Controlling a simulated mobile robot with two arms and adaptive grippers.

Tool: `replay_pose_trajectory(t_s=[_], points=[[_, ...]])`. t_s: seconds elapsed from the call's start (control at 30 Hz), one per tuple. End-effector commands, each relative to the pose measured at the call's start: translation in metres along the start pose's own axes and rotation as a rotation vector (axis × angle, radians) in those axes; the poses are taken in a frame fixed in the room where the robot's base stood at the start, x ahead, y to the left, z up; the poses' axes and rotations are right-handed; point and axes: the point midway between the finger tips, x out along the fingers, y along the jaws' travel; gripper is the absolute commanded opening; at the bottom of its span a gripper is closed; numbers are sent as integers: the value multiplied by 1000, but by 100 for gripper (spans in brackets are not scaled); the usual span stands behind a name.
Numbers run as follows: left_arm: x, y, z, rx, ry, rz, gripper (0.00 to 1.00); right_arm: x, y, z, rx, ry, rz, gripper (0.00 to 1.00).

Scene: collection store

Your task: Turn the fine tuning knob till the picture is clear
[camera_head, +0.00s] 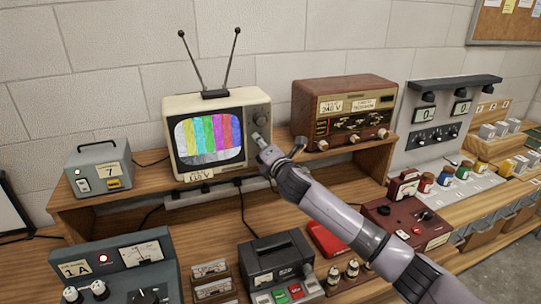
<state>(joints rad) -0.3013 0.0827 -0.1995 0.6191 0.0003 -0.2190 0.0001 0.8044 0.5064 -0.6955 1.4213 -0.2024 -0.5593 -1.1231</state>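A cream television (170,103) with two rabbit-ear antennas stands on the wooden shelf. Its screen (209,138) shows vertical colour bars, with grey speckled noise along the lower part. Neither is labelled legibly. My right gripper (261,143) reaches in from the lower right, with its tip at the lower right of the television front, below the small knob. My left gripper is out of view.
A brown wooden radio (340,88) stands just right of my gripper. Several instruments crowd the lower bench, including a black unit (262,252) under my arm.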

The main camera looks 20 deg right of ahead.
Motion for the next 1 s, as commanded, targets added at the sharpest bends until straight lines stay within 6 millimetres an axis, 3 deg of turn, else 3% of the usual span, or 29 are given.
replay_pose_trajectory(t_s=[0.6,1.0], points=[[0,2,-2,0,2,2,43,-98,-1,-1,-2,1,-1,43],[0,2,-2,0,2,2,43,-112,0,0,0,0,-1,43]])
